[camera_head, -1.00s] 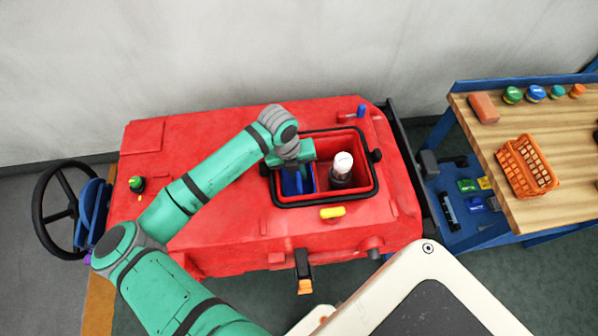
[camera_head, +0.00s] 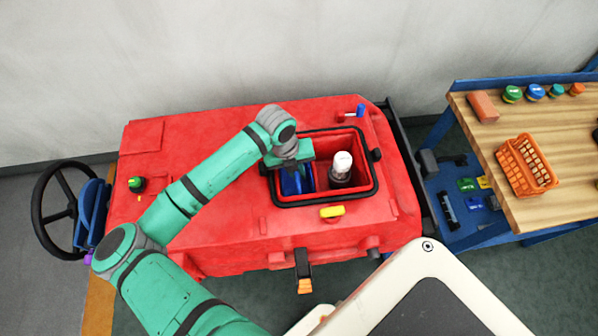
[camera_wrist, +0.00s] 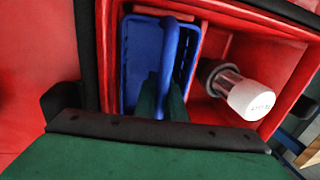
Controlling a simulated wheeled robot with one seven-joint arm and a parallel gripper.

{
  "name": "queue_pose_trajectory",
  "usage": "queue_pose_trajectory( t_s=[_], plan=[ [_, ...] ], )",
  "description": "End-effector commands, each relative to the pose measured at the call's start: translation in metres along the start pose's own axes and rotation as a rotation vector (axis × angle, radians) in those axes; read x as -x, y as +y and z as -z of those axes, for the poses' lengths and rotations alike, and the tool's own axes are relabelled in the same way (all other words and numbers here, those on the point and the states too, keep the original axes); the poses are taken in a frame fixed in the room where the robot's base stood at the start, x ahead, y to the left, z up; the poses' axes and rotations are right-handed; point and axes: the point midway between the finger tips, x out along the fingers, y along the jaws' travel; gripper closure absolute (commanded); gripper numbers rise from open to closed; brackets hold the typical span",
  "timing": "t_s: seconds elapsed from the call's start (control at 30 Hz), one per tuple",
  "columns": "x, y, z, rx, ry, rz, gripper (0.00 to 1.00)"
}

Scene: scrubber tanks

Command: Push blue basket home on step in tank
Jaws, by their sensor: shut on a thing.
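The blue basket (camera_head: 293,182) sits in the left part of the red tank opening (camera_head: 371,201) in the head view. In the wrist view the blue basket (camera_wrist: 140,55) lies below my gripper, with its handle standing up along its middle. My gripper (camera_wrist: 163,100) is shut on the basket's handle. In the head view my gripper (camera_head: 291,168) reaches down into the opening and hides part of the basket. The step under the basket is hidden, so I cannot tell whether the basket rests on it.
A white-capped cylinder (camera_head: 342,165) stands in the tank right of the basket; it also shows in the wrist view (camera_wrist: 250,98). A black rim frames the opening. A yellow handle (camera_head: 332,211) is in front. A wooden bench (camera_head: 560,205) with an orange basket (camera_head: 526,165) stands right.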

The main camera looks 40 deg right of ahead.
Motion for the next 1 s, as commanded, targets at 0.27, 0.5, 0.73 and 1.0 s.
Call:
queue_pose_trajectory(
  t_s=[0.27,0.5,0.73,1.0],
  plan=[
    [-0.0008,-0.0039,0.0000,-0.007,0.001,0.001,0.68],
    [-0.0011,-0.0053,0.0001,-0.008,0.001,0.003,0.68],
    [-0.0013,-0.0055,0.0004,-0.008,0.001,0.004,0.64],
    [-0.0013,-0.0061,0.0006,-0.008,0.001,0.007,0.65]
  ],
)
